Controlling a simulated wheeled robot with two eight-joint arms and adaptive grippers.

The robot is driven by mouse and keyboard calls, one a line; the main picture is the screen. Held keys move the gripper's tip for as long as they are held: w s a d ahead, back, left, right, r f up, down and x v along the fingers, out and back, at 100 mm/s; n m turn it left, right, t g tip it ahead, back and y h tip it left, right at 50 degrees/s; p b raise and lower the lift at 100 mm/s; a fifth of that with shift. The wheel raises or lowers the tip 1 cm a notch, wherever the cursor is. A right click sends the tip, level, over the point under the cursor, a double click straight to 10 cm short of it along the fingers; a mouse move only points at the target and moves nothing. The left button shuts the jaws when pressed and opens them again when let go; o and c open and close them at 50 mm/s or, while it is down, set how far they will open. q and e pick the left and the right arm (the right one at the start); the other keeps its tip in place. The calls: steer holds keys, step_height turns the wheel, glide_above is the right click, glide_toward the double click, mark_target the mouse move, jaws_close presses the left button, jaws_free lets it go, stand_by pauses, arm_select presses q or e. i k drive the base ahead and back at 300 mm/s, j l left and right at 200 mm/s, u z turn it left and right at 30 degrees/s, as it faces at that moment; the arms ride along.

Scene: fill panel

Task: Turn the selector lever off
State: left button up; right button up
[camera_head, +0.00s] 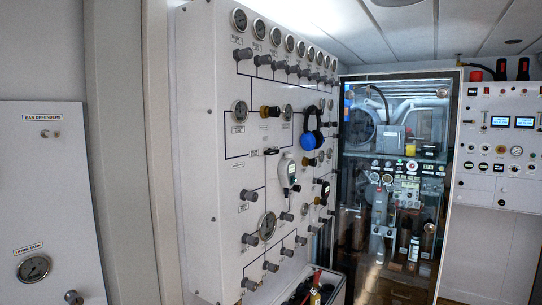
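The white fill panel (222,185) stands at the left middle, seen at a slant, with gauges and knobs on its face. A small black lever-like handle (271,152) sits near the panel's middle and lies roughly level. It may be the selector lever, but its label is too small to read and I cannot tell its setting. Neither of my grippers is in view.
A blue ear defender (308,141) and a pale handheld meter (290,173) hang on the panel. An open bin with tools (315,289) stands below. A glass-doored cabinet (395,190) and control panel (503,150) are behind. A white locker (45,190) is left.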

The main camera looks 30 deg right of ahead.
mark_target(270, 151)
steer(key=l+z, duration=0.1)
steer(key=z, duration=0.3)
steer(key=i+l+z, duration=0.1)
steer(key=z, duration=0.35)
steer(key=l+z, duration=0.1)
steer(key=z, duration=0.3)
steer(key=i+z, duration=0.15)
steer(key=z, duration=0.7)
steer(key=i+l, duration=0.05)
